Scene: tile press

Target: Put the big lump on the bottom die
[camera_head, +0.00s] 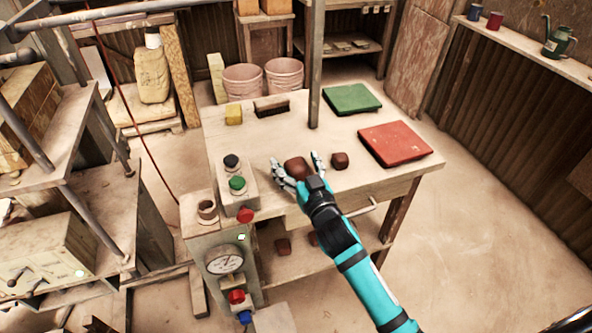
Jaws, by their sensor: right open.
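The big lump (297,166) is a dark brown clay-like block on the wooden table. A smaller brown lump (339,160) lies just to its right. My right gripper (298,172) reaches in from the lower right. Its fingers are spread on the two sides of the big lump, apart from each other; I cannot tell whether they touch it. A green square plate (351,98) and a red square plate (394,143) lie on the right of the table. I cannot tell which part is the bottom die. My left gripper is not in view.
A control box with a black knob (231,161) and a green button (237,183) stands left of the gripper. A yellow block (233,114) and a dark brush-like block (271,106) lie at the back. A vertical post (317,60) rises behind the lumps.

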